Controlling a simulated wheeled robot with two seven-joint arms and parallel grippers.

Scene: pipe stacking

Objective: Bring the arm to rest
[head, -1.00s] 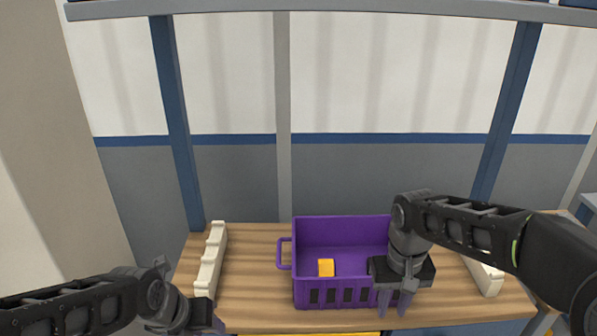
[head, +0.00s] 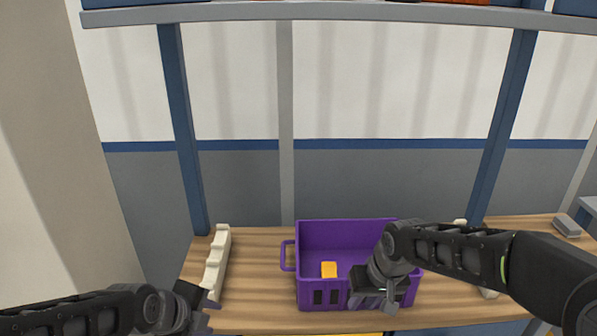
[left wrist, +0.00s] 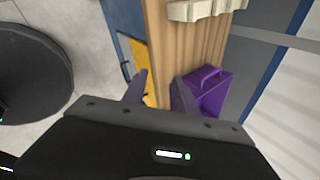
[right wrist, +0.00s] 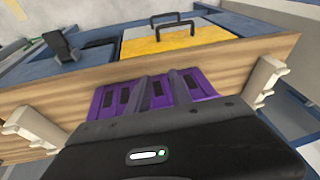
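My left gripper (head: 207,318) is low at the left of the head view, near the table's front left corner. In the left wrist view its fingers (left wrist: 160,88) are apart with nothing between them. My right gripper (head: 377,304) is in front of the purple crate's front side. In the right wrist view its fingers (right wrist: 151,90) show a narrow gap, with no object held. The purple crate (head: 345,235) stands on the table, and a small yellow block (head: 329,270) is inside it. My right gripper hides part of the crate's front.
The wooden table (head: 262,260) carries a pale notched rack (head: 217,262) on the left and another (right wrist: 258,85) on the right, partly hidden by my right arm in the head view. A yellow panel with a handle (right wrist: 180,42) shows beyond the table edge.

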